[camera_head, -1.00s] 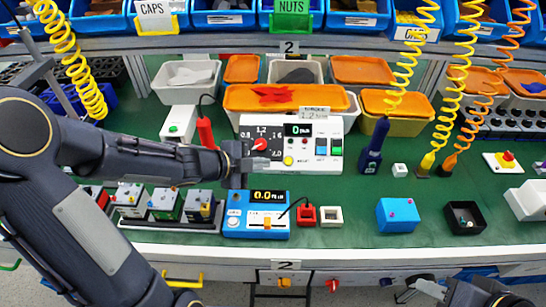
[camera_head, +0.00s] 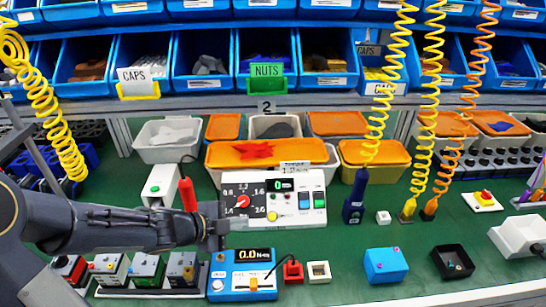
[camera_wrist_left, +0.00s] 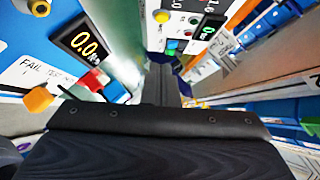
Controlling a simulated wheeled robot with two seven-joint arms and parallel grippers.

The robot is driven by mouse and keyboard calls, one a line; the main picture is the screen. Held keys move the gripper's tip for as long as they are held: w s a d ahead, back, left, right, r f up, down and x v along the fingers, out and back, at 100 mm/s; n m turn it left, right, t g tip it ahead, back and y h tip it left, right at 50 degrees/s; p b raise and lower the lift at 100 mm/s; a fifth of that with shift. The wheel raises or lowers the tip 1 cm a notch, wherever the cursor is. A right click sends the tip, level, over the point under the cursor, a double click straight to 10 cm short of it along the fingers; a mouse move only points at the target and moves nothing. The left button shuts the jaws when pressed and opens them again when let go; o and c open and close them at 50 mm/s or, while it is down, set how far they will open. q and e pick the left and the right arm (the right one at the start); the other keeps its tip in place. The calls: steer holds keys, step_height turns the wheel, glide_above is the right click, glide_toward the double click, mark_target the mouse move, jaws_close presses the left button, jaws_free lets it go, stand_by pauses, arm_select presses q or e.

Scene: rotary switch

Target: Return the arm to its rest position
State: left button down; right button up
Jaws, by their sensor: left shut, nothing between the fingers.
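The white torque unit (camera_head: 304,215) stands at the back of the green bench. Its black dial plate carries a red rotary knob (camera_head: 243,201), with a small display and coloured buttons to the right. The knob's exact pointing is too small to tell. My left arm comes in from the left. My left gripper (camera_head: 222,229) is shut and empty, just below and left of the knob and apart from it as far as I can see. In the left wrist view the dark gripper body fills the bottom, with the shut fingers (camera_wrist_left: 162,85) beyond it. My right gripper is not in view.
A blue tester (camera_head: 243,287) reading 0.0 lies just below the gripper. Several small boxes (camera_head: 146,268) line the front left, partly under my arm. A red-handled tool (camera_head: 188,194) stands behind the arm. The bench right of the tester has a blue box (camera_head: 385,265) and free green surface.

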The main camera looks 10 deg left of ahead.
arm_select(q)
steer(key=s+a+r+n+t+y+p, duration=0.1)
steer(key=s+a+r+n+y, duration=0.4)
steer(key=a+r+n+y, duration=0.45)
steer(key=s+d+n+g+h, duration=0.1)
steer(key=s+d+n+h, duration=0.1)
steer(key=s, duration=0.3)
steer(key=s+d+f+n+g+h, duration=0.1)
steer(key=s+d+n+g, duration=0.1)
steer(key=s+n, duration=0.3)
steer(key=s+d+f+n+g+h+p, duration=0.1)
steer(key=s+d+n+h, duration=0.1)
steer(key=s+d+n, duration=0.2)
steer(key=s, duration=0.2)
steer(key=shift+s+d+g+h, duration=0.25)
steer(key=shift+s+g+h, duration=0.05)
steer(key=shift+s+h, duration=0.1)
steer(key=shift+f, duration=0.1)
